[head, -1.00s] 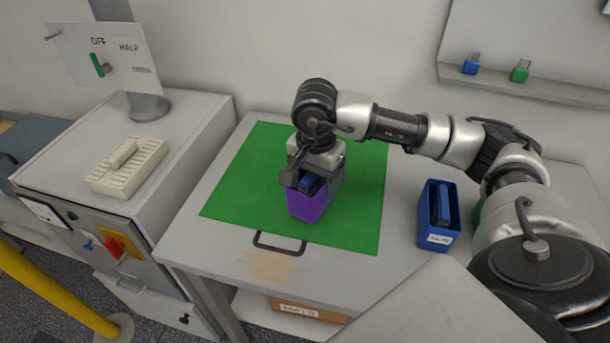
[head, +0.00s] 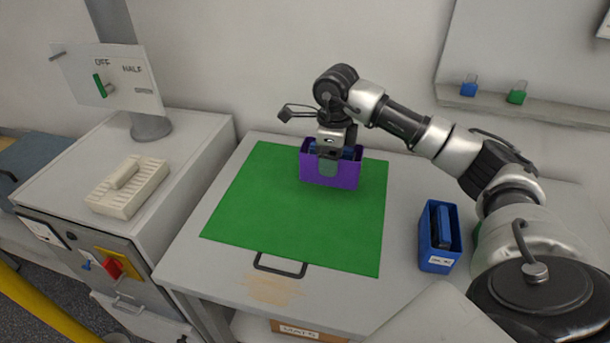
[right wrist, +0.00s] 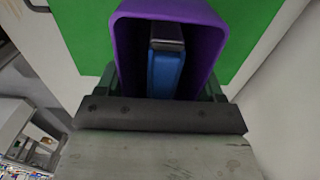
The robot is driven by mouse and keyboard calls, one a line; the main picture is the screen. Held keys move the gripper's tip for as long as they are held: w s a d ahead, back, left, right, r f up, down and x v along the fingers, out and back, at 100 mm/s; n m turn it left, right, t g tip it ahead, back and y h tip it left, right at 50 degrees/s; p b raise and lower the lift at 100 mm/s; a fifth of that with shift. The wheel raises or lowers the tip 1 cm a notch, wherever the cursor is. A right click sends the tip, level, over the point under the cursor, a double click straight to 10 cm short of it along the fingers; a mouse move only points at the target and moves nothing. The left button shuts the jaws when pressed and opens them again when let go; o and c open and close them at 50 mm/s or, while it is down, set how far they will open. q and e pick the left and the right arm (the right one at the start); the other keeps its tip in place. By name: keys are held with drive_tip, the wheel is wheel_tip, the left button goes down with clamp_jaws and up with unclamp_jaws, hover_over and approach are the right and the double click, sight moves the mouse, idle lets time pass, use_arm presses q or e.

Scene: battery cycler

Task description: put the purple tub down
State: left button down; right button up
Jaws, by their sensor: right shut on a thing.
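The purple tub (head: 330,174) is at the back right part of the green mat (head: 290,235), with a blue block (head: 348,152) inside it. In the right wrist view the purple tub (right wrist: 126,45) stands open towards the camera, with the blue block (right wrist: 165,72) inside and green mat behind. I cannot tell whether the tub's base touches the mat. My left gripper is not in view.
A blue tub (head: 437,262) with a blue block inside stands right of the mat. The grey cabinet (head: 190,135) with a white slotted tray (head: 127,188) is on the left. The front and left of the mat are clear.

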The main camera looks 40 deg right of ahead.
sight(305, 174)
drive_tip(key=w+a+f, duration=0.2)
drive_tip(key=w, duration=0.1)
drive_tip(key=w+a+f+p, duration=0.1)
drive_tip(key=shift+w+a+f, duration=0.2)
drive_tip(key=shift+w+a, duration=0.15)
drive_tip(key=shift+w, duration=0.05)
wheel_tip(305, 174, down, 3)
drive_tip(key=shift+f+p, duration=0.2)
drive_tip(key=shift+p, duration=0.55)
drive_tip(key=shift+f, duration=0.35)
drive_tip(key=shift+f, duration=0.2)
drive_tip(key=o, duration=1.1)
